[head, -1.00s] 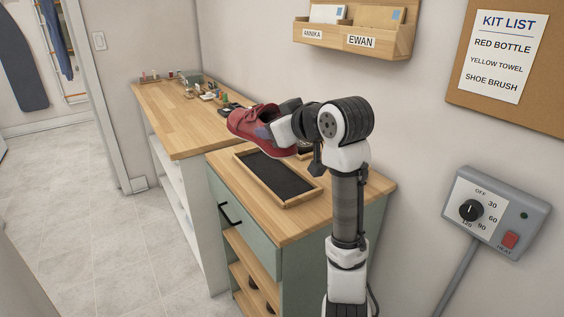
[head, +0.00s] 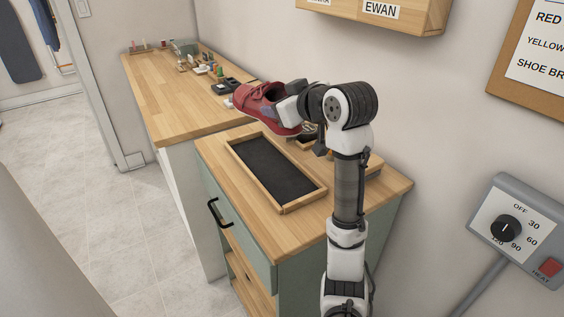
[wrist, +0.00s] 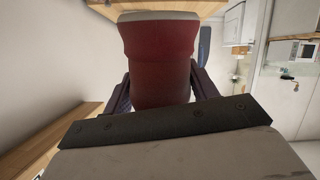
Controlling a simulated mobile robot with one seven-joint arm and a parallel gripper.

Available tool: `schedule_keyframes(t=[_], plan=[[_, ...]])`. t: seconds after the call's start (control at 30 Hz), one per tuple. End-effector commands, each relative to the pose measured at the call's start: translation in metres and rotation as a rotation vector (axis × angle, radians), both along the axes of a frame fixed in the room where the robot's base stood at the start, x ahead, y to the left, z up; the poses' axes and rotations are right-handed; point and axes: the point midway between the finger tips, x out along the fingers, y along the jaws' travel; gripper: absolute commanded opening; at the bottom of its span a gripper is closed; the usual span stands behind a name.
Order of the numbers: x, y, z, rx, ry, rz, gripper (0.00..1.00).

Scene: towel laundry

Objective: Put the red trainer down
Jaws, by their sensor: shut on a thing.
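The red trainer (head: 262,106) is held in the air above the back of the green cabinet's wooden top. My gripper (head: 287,107) is shut on the trainer, gripping its right-hand end, with the other end pointing left. In the wrist view the trainer (wrist: 158,60) fills the middle, between the two dark fingers of my gripper (wrist: 160,92). A shallow wooden tray with a dark mat (head: 283,208) lies on the cabinet top, below and in front of the trainer. The tray is empty where I can see it.
A longer wooden counter (head: 170,100) runs behind, with several small items and a black tray (head: 225,87) near the wall. A letter rack (head: 405,15) hangs above. A grey control box (head: 515,228) is on the right wall. The counter's left part is clear.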

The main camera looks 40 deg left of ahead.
Motion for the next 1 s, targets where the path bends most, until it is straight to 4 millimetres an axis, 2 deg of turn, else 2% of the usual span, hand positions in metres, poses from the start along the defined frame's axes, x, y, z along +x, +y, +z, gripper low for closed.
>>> schedule_keyframes(t=[0.03, 0.3, 0.5, 0.73, 1.0], plan=[[0.0, 0.0, -0.013, 0.0, 0.004, -0.001, 0.29], [0.0, 0.0, -0.073, 0.0, 0.006, 0.0, 0.29], [-0.001, 0.0, -0.111, 0.0, 0.003, 0.0, 0.29], [0.0, 0.0, -0.129, 0.001, -0.001, -0.001, 0.29], [0.0, 0.0, -0.162, 0.0, 0.0, -0.001, 0.29]])
